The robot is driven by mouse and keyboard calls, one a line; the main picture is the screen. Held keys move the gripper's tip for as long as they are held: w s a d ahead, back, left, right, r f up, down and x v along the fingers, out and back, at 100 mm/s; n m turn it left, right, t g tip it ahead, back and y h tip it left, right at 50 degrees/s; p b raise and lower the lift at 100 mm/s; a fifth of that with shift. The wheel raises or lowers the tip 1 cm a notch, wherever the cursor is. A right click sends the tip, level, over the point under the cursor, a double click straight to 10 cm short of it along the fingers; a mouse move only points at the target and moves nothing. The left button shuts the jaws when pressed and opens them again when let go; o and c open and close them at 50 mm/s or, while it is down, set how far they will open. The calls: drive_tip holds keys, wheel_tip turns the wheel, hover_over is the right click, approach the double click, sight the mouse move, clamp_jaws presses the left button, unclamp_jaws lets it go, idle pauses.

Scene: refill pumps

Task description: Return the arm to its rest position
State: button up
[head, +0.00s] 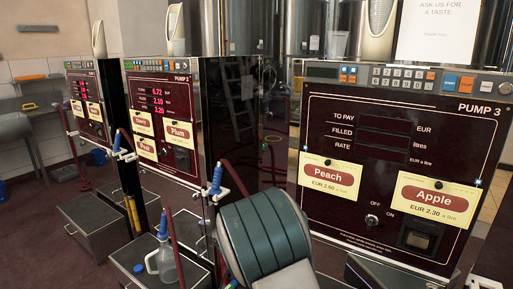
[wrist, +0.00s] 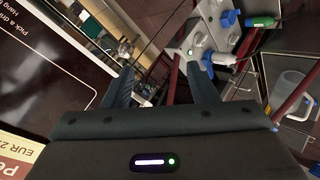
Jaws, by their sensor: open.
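My arm shows in the head view as a rounded dark-green and grey link at the bottom middle, in front of the gap between Pump 2 and Pump 3. My gripper is hidden in that view. In the wrist view my gripper (wrist: 158,90) has its two dark fingers apart with nothing between them.
Pump 2 (head: 188,82) stands left of my arm with lit red figures. Another pump (head: 86,100) is farther left. Red hoses (head: 173,235) hang near the jug. Open floor lies at the far left.

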drive_tip(key=s+r+m+g+y+p, duration=0.35)
drive_tip(key=s+r+y, duration=0.25)
drive_tip(key=s+r, duration=0.95)
drive_tip(key=s+d+r+m+g+h+p, duration=0.1)
drive_tip(key=s+d+r+p, duration=0.1)
drive_tip(key=s, duration=0.5)
drive_tip(key=s+d+r+m+g+h+p, duration=0.1)
drive_tip(key=s+d+r+g+p, duration=0.1)
drive_tip(key=s+d+r, duration=0.3)
drive_tip(key=s+r, duration=0.1)
drive_tip(key=s, duration=0.2)
drive_tip(key=shift+s+r+m, duration=0.3)
drive_tip(key=shift+r+m, duration=0.05)
drive_tip(key=shift+r, duration=0.05)
drive_tip(key=shift+g, duration=0.25)
drive_tip(key=c, duration=0.4)
drive_tip(key=shift+o, duration=0.2)
